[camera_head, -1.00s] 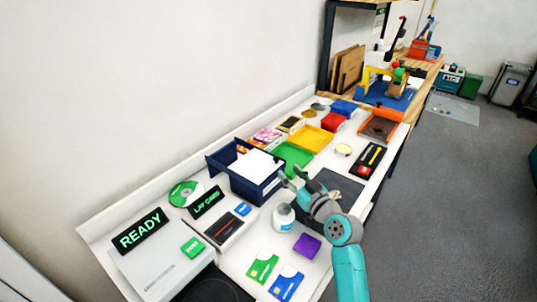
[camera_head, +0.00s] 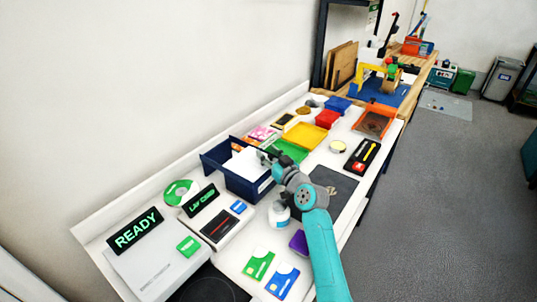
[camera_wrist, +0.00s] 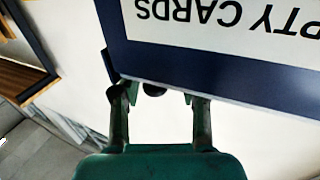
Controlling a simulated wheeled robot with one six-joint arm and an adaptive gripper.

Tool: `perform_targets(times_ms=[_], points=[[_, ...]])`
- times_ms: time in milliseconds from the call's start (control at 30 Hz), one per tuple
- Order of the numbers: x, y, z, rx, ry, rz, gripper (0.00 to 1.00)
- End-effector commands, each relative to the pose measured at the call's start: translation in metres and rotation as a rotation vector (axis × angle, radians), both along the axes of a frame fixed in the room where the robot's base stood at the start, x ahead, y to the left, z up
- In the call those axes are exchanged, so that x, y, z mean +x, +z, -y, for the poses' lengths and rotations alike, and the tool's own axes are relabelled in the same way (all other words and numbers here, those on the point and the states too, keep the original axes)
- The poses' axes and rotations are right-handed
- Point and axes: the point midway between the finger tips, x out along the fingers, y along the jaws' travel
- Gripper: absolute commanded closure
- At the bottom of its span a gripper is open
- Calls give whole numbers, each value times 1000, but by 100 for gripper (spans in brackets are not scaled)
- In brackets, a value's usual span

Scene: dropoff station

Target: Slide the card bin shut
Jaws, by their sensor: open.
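The card bin (camera_head: 243,184) is a dark blue open box on the white counter, with white contents showing inside. A dark blue housing wall (camera_head: 216,157) stands at its back left. In the wrist view the bin's dark blue face (camera_wrist: 200,65) fills the top and carries a white label, upside down, reading in part "PTY CARDS". My gripper (camera_head: 268,160) is at the bin's right end, with its tips partly hidden by the wrist. In the wrist view my gripper (camera_wrist: 160,92) is open and empty, its fingers close to the face's lower edge. I cannot tell if they touch.
A green tray (camera_head: 291,151) and yellow tray (camera_head: 305,136) lie beyond the bin. A white bottle (camera_head: 279,214) stands near my arm. A card device (camera_head: 217,222) and a "READY" sign (camera_head: 136,231) are at left. A dark mat (camera_head: 333,184) lies right.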

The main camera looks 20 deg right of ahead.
Motion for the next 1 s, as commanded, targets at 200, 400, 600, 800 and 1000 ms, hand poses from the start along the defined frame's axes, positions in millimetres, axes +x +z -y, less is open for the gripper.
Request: perform_targets(times_ms=[200,400,600,800,1000], points=[[0,0,0,0,0,0,91],[-1,0,-1,1,2,-1,100],[-11,-1,6,3,2,-2,100],[-15,-1,9,1,3,-2,100],[-15,-1,10,0,2,-2,56]])
